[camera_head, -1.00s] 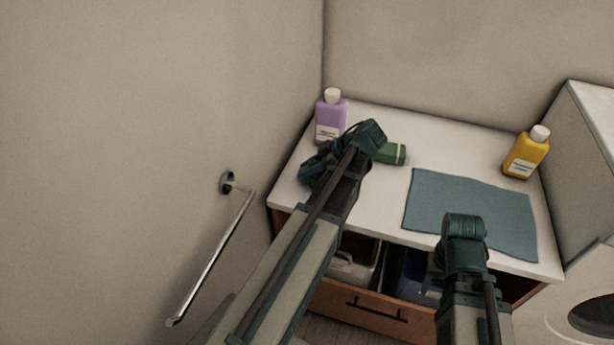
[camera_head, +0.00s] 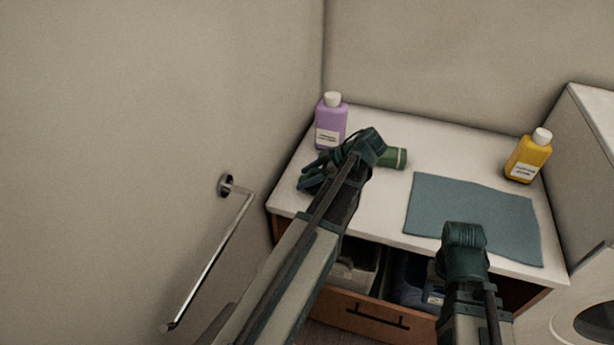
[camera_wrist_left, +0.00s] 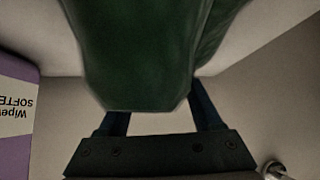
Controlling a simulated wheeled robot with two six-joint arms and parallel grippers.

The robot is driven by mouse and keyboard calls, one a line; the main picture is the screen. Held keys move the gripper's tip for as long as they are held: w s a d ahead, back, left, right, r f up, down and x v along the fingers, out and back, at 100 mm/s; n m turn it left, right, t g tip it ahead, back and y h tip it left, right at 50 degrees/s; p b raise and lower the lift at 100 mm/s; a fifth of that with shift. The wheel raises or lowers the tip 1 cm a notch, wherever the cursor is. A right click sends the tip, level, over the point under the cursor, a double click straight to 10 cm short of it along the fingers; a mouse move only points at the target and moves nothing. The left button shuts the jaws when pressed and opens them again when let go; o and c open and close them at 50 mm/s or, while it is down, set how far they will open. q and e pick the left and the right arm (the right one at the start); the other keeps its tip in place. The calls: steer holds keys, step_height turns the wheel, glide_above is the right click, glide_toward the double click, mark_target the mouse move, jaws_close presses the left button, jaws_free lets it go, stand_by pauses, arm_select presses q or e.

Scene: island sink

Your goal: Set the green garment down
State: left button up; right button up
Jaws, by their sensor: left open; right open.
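The green garment (camera_head: 396,158) is a folded or rolled green bundle on the white counter, just right of my left wrist, which hides part of it. A large dark green cloth (camera_wrist_left: 140,50) fills the upper middle of the left wrist view, close to the camera and in front of the fingers. My left gripper (camera_head: 314,175) is open low over the counter's left end, near the purple bottle; its fingers also show in the left wrist view (camera_wrist_left: 160,123). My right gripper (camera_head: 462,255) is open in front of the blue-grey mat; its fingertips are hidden.
A purple bottle (camera_head: 331,125) stands at the back left and a yellow bottle (camera_head: 528,158) at the back right. A blue-grey mat (camera_head: 470,205) lies flat on the counter (camera_head: 430,145). An open drawer (camera_head: 350,310) juts out below. A towel rail (camera_head: 215,255) is on the left wall.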

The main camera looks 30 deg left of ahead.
arm_select(q)
steer(key=shift+w+d+r+p, duration=0.1)
steer(key=shift+r+p, duration=0.2)
steer(key=shift+r, duration=0.1)
steer(key=p+v, duration=0.7)
steer(key=v, duration=0.3)
steer(key=shift+r, duration=0.15)
steer(key=shift+w+d+r+p, duration=0.1)
steer(key=shift+d+r+p, duration=0.25)
steer(key=shift+d, duration=0.15)
steer(key=s+d+f+m+h, duration=0.1)
steer(key=s+d+m, duration=0.1)
steer(key=d+m, duration=0.2)
steer(key=s+d+f+m+t+h, duration=0.1)
steer(key=s+d+f+m, duration=0.1)
steer(key=d+m, duration=0.2)
steer(key=s+d+f+m+t+h, duration=0.1)
steer(key=s+d+m, duration=0.1)
steer(key=d+m, duration=0.2)
steer(key=shift+s+d+f+m+h, duration=0.15)
steer(key=shift+s+f+m+h, duration=0.25)
steer(key=shift+m, duration=0.3)
steer(key=s+d+f+m+h, duration=0.2)
steer(key=s+d+m+h, duration=0.2)
steer(key=s+d+m, duration=0.3)
steer(key=shift+s+d+m+t, duration=0.25)
steer(key=shift+d+m+t, duration=0.15)
steer(key=shift+d+m, duration=2.1)
